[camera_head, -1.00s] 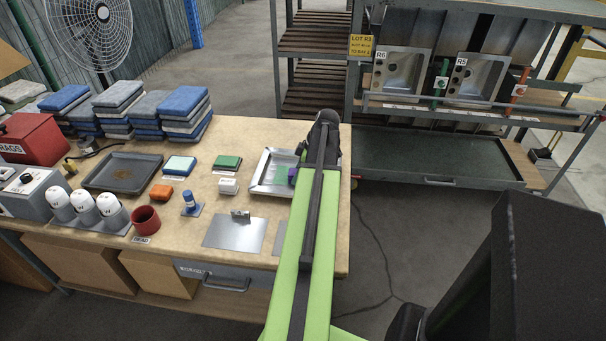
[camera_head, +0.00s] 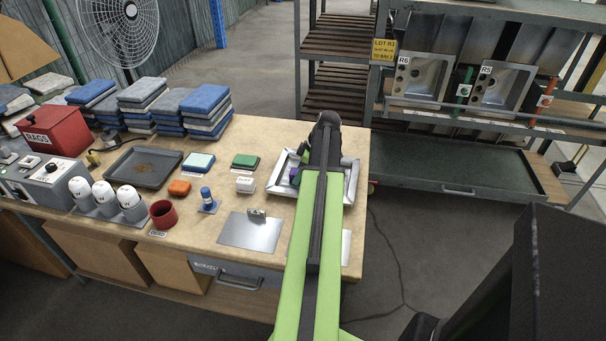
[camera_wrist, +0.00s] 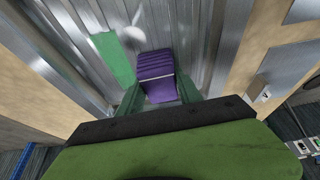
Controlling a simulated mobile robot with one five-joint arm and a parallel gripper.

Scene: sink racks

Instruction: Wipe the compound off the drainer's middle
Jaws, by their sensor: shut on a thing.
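The drainer (camera_head: 348,188) is a ribbed metal tray at the right end of the workbench; my arm covers its middle in the head view. In the wrist view its grooved surface (camera_wrist: 195,25) fills the top. My gripper (camera_wrist: 160,92) is shut on a purple ribbed block (camera_wrist: 157,72), held over the drainer just right of the green patch. I cannot tell whether the block touches the metal.
Left of the drainer are a green pad (camera_head: 246,160), a small white box (camera_head: 245,184), a blue-capped bottle (camera_head: 207,199) and a metal plate (camera_head: 250,232). A red cup (camera_head: 163,214) and dark tray (camera_head: 144,167) stand farther left. A rack with sinks (camera_head: 420,77) stands behind.

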